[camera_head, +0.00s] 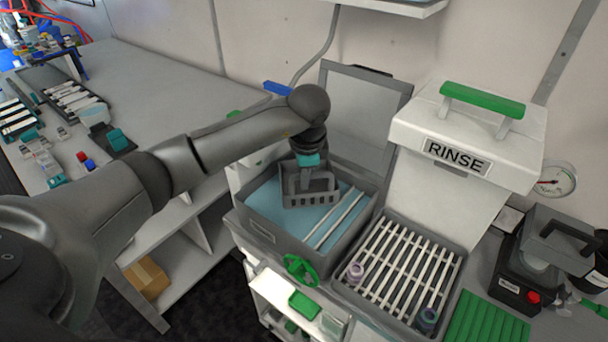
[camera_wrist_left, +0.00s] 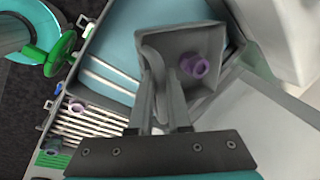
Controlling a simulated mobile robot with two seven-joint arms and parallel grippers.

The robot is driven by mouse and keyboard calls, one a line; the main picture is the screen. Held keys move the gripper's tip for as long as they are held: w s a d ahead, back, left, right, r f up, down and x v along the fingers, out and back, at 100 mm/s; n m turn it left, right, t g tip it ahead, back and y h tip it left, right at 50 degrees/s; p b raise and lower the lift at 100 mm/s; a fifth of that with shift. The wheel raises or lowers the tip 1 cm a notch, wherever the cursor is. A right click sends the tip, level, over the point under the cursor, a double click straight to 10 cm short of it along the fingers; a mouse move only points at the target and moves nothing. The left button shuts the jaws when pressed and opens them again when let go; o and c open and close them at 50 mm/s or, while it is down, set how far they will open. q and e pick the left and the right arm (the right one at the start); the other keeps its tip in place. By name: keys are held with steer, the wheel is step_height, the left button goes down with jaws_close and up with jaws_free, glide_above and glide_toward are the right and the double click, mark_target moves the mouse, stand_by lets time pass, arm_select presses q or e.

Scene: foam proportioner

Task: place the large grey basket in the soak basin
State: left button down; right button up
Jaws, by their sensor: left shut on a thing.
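The large grey basket (camera_head: 310,190) hangs upright by its handle from my left gripper (camera_head: 308,168), over the back part of the soak basin (camera_head: 262,232). The basin is a grey tub with blue liquid and two pale rods across its right side. In the left wrist view, the gripper fingers (camera_wrist_left: 160,122) are shut on the handle of the basket (camera_wrist_left: 207,38); a purple ring-shaped piece (camera_wrist_left: 194,66) lies inside it. The basin's blue liquid (camera_wrist_left: 112,45) shows beside the basket. I cannot tell whether the basket's bottom touches the liquid. My right gripper is out of view.
A raised grey lid (camera_head: 362,110) stands behind the basin. To the right are a slatted drain rack (camera_head: 400,270) with two small purple and blue pieces and the white RINSE unit (camera_head: 465,150). A green valve wheel (camera_head: 300,270) sits at the basin's front.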

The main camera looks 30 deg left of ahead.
arm_select(q)
steer(key=shift+f, duration=0.3)
steer(key=c, duration=0.9)
jaws_free()
steer(key=shift+o, duration=0.2)
steer(key=shift+r, duration=0.4)
steer(key=v, duration=1.2)
steer(key=shift+r, duration=0.3)
steer(key=shift+w, duration=0.1)
